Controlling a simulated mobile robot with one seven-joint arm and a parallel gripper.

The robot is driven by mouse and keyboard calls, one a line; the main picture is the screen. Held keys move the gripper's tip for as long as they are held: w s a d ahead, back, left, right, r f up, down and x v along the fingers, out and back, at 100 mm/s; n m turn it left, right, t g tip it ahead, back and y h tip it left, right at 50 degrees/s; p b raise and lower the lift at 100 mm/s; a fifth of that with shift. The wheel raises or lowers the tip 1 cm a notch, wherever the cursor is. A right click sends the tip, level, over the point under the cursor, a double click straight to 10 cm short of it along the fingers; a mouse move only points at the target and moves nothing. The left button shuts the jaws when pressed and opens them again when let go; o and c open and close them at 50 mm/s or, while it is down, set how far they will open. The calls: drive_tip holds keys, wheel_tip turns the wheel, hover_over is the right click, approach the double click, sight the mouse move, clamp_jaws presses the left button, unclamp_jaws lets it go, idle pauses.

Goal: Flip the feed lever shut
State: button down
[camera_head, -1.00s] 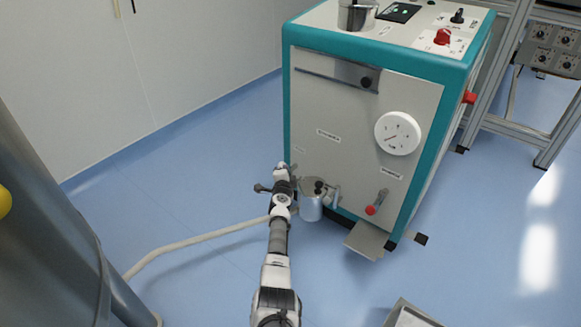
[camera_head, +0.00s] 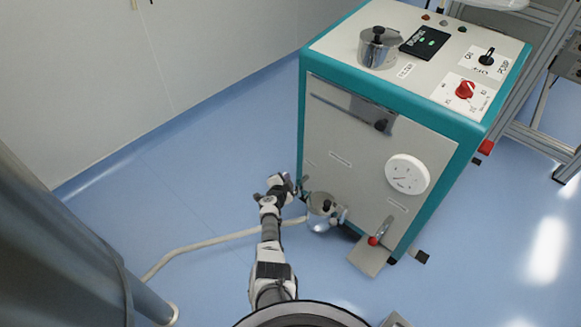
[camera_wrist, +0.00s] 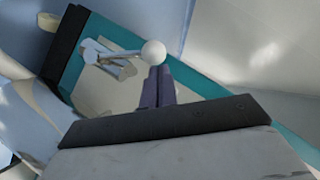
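A lever with a pale round knob (camera_wrist: 153,53) and a metal bracket (camera_wrist: 108,62) shows in the wrist view, on a pale panel with a teal border. I take it to be the feed lever; no label on it is readable. My gripper's two dark fingers (camera_wrist: 157,72) lie side by side with no clear gap, their tips just below the knob. They look shut and hold nothing visible; I cannot tell whether they touch the knob. In the head view the end of my arm (camera_head: 280,184) is low beside the machine's (camera_head: 345,140) left front edge, and the lever is not clearly visible there.
The machine front carries a white dial (camera_head: 407,174), a red-tipped lever (camera_head: 374,240) and a metal pot (camera_head: 325,208) near my arm. A pale hose (camera_head: 205,243) crosses the floor on the left. Blue floor to the left of my arm is mostly open.

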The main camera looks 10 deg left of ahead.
drive_tip(key=w+a+f+b, duration=0.4)
drive_tip(key=a+f+b, duration=0.2)
drive_tip(key=b, duration=0.5)
drive_tip(key=shift+w+f, duration=0.25)
drive_tip(key=shift+a, duration=0.1)
idle(0.6)
drive_tip(key=p+v, duration=1.3)
drive_tip(key=p, duration=0.1)
drive_tip(key=shift+s+r, duration=0.15)
drive_tip(key=shift+s, duration=0.2)
